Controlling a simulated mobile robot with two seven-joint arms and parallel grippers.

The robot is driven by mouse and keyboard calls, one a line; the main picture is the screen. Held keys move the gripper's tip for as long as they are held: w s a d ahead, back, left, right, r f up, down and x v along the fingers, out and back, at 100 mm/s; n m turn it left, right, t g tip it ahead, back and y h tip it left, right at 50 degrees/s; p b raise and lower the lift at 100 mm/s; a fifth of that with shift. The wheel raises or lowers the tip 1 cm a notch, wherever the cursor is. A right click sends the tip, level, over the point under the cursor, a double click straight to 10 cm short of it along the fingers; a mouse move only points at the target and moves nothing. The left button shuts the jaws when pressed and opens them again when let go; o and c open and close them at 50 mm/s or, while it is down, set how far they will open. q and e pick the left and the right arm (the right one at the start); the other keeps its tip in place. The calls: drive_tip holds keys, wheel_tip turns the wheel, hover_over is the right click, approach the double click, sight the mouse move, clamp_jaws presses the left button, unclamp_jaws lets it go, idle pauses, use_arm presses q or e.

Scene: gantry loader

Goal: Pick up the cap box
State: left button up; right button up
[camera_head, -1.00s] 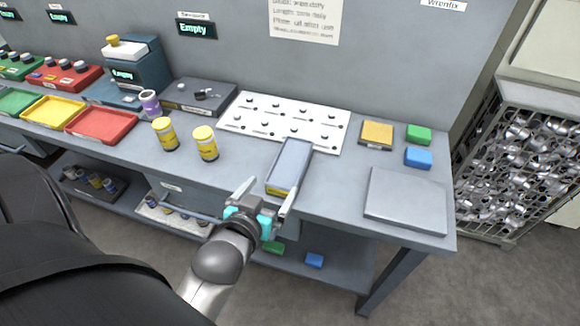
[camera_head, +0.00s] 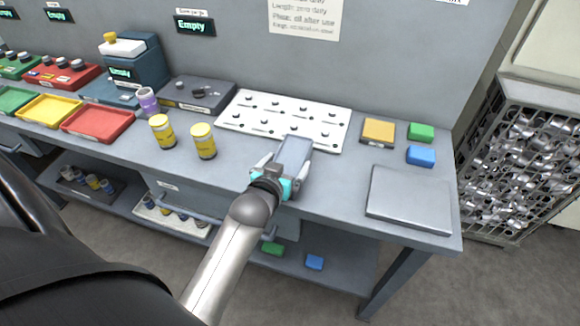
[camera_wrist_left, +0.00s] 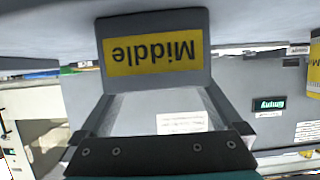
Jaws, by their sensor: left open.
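The grey-blue box (camera_head: 294,150), which I take to be the cap box, lies on the bench in front of the white board. In the left wrist view a grey box face (camera_wrist_left: 194,78) carries a yellow label reading "Middle", upside down. My left gripper (camera_head: 284,166) is open at the near end of the box, with one finger on either side of it. The gripper hides the box's near end in the head view. I cannot tell whether the fingers touch the box. My right gripper is not in view.
A white board with knobs (camera_head: 285,117) is close behind the box. Two yellow jars (camera_head: 204,141) stand to the left. A grey flat plate (camera_head: 409,198) and small coloured blocks (camera_head: 420,156) lie to the right. Bare bench lies between box and plate.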

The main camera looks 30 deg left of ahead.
use_arm(q)
drive_tip(key=shift+w+a+f, duration=0.1)
drive_tip(key=shift+w+f, duration=0.1)
drive_tip(key=shift+w, duration=0.35)
drive_tip(key=shift+c, duration=0.2)
drive_tip(key=c, duration=1.2)
